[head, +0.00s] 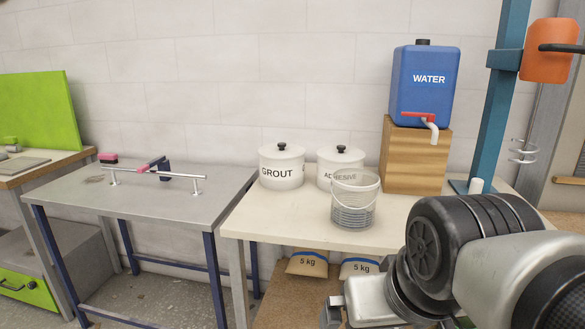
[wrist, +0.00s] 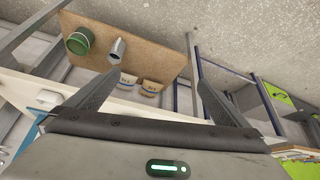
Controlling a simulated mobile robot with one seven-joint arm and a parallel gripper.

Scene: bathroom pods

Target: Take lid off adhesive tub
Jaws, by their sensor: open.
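The adhesive tub (head: 326,178) is a white round tub on the cream table in the head view. Its white lid (head: 341,154) with a black knob is on it. A clear bucket stands in front and hides much of the tub's right side and part of its lettering. My gripper (wrist: 157,78) is open and empty in the wrist view, its two fingers spread wide. In the head view my arm is at the lower right, in front of the table and well apart from the tub. The tub does not show in the wrist view.
The clear bucket (head: 353,208) is close before the tub. A similar grout tub (head: 281,172) stands to its left. A wooden block (head: 416,160) bears the blue water container (head: 424,85) at right. Bags (head: 307,264) lie on the lower shelf. The table's left front is clear.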

